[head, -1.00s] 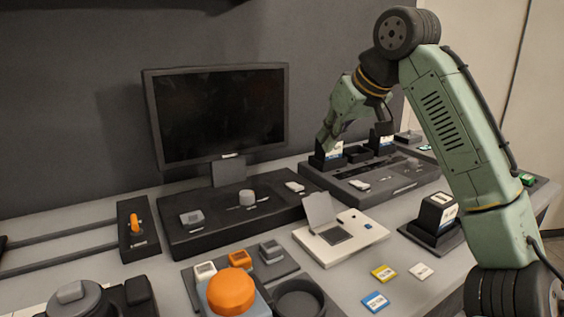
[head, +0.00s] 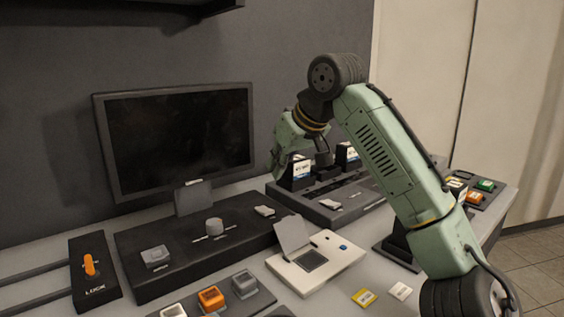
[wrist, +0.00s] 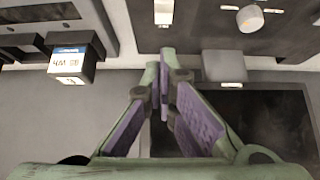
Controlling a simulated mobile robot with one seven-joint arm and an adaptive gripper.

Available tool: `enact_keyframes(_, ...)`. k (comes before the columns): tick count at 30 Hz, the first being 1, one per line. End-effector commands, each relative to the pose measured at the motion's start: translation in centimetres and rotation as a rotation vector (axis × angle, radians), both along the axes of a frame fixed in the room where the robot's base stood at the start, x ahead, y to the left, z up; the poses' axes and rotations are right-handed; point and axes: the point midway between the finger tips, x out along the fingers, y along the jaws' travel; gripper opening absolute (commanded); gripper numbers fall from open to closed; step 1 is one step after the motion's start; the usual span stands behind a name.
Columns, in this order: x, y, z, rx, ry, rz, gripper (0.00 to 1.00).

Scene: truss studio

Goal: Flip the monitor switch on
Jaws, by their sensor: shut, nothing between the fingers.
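The monitor (head: 175,140) stands behind a dark console (head: 190,250), and its screen is dark. The console carries a square grey button (head: 155,256), a round knob (head: 214,227) and a small light lever switch (head: 264,211) at its right end. My gripper (head: 276,175) is above and behind that right end, pointing down. In the wrist view my gripper (wrist: 164,72) is shut and empty, its fingertips apart from the light switch (wrist: 163,12), which shows at the top edge. The knob (wrist: 250,18) shows to its right. The switch's exact position is too small to tell.
Right of the console stands a panel (head: 335,213) with upright labelled blocks (head: 301,171), close to my gripper. A white box with an open lid (head: 325,262) is in front. A panel marked LOCK with an orange lever (head: 89,264) is at left.

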Motion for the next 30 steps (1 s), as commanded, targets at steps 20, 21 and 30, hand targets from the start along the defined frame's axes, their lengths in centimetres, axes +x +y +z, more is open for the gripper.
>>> enact_keyframes(20, 2.5, 1.8, -8.5, 0.001, -0.001, 0.000, 0.00)
enact_keyframes(21, 2.5, 1.8, -8.5, 0.001, -0.001, 0.001, 0.00)
enact_keyframes(30, 2.5, 1.8, -8.7, 0.002, -0.003, 0.001, 0.00)
